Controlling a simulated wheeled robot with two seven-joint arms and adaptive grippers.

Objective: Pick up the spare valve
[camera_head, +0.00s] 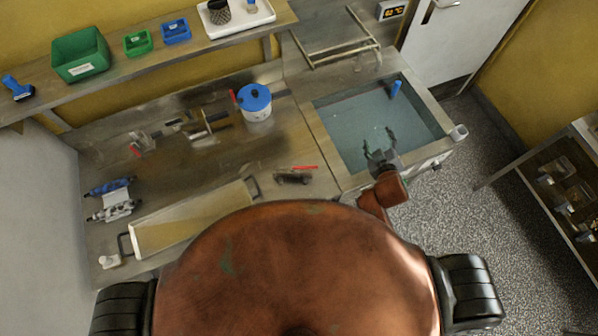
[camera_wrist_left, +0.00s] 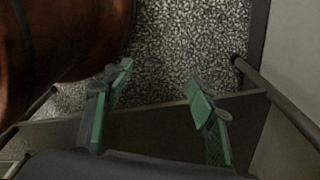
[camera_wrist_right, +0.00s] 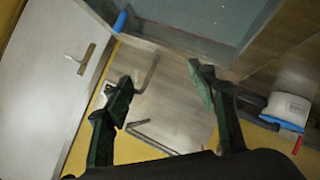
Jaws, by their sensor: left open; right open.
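No part is labelled as the spare valve, so I cannot tell for sure which it is. A dark fitting (camera_head: 293,178) with a red lever-like strip (camera_head: 304,168) lies at the bench's front right and looks most like a valve. A blue and white pipe assembly (camera_head: 118,204) is at the bench's left end. My right gripper (camera_head: 379,140) is open and empty above the sink, right of the dark fitting; it also shows in the right wrist view (camera_wrist_right: 160,77). My left gripper (camera_wrist_left: 158,78) is open and empty over the speckled floor, outside the head view.
The sink (camera_head: 447,122) has a small blue cylinder (camera_head: 396,88) at its far right. A blue-lidded pot (camera_head: 256,114) stands mid-bench. A framed mesh panel (camera_head: 165,234) lies along the front. Green and blue bins (camera_head: 80,55) stand on the shelf. A side rack (camera_head: 590,145) is at right.

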